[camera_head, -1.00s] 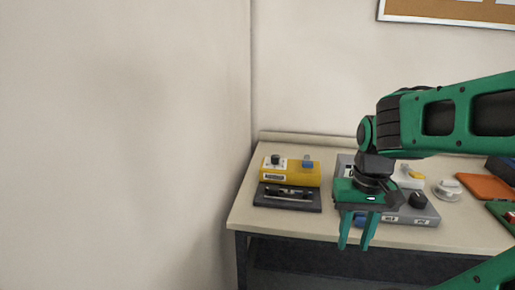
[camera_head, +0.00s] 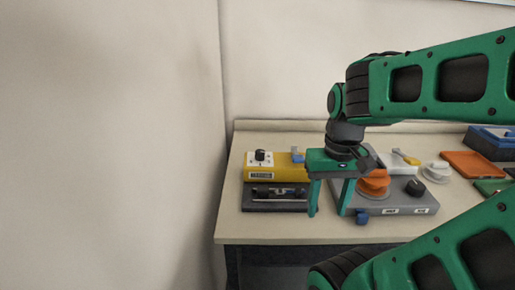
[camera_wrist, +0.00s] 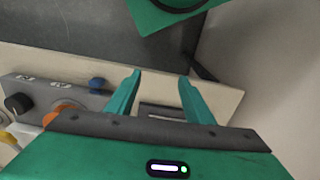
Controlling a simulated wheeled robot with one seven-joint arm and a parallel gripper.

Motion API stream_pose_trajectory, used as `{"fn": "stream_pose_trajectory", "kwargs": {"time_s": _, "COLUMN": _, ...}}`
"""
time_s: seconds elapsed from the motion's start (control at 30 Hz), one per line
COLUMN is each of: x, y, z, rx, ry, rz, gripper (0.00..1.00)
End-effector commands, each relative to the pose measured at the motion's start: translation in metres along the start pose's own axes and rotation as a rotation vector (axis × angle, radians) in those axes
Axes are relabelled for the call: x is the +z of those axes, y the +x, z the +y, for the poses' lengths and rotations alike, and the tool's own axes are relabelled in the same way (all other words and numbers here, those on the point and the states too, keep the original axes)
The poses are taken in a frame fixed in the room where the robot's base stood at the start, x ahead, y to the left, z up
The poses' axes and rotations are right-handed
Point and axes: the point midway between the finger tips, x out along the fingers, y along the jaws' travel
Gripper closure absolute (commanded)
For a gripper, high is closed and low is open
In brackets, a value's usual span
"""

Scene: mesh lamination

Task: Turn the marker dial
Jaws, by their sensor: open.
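A grey control box (camera_head: 393,205) on the table carries a large orange dial (camera_head: 374,184), a black knob (camera_head: 414,187) and a blue knob (camera_head: 362,217) at its front. A yellow box (camera_head: 282,174) to the left has a smaller black knob (camera_head: 260,155) on a white plate. I cannot tell which is the marker dial. My gripper (camera_head: 328,213) is open and empty, fingers pointing down, in front of the gap between the two boxes. In the wrist view, the orange dial (camera_wrist: 62,112) and black knob (camera_wrist: 17,103) lie left of my gripper (camera_wrist: 160,76).
A dark tray with a metal piece (camera_head: 276,206) lies before the yellow box. The wall is behind; the table's front left is bare.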

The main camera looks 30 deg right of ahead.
Motion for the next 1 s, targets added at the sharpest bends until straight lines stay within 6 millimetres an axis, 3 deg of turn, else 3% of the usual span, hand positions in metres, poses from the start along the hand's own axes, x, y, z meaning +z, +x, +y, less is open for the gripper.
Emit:
{"fn": "stream_pose_trajectory", "kwargs": {"time_s": 0.17, "x": -0.044, "y": -0.021, "z": -0.013, "rx": -0.004, "ry": -0.181, "rz": 0.002, "gripper": 0.52}}
{"fn": "stream_pose_trajectory", "kwargs": {"time_s": 0.5, "x": -0.182, "y": -0.067, "z": -0.065, "rx": -0.007, "ry": -0.823, "rz": 0.009, "gripper": 0.52}}
{"fn": "stream_pose_trajectory", "kwargs": {"time_s": 0.8, "x": -0.291, "y": -0.074, "z": -0.114, "rx": 0.006, "ry": -1.378, "rz": 0.006, "gripper": 0.52}}
{"fn": "stream_pose_trajectory", "kwargs": {"time_s": 1.0, "x": -0.328, "y": -0.072, "z": -0.133, "rx": 0.012, "ry": -1.597, "rz": 0.002, "gripper": 0.52}}
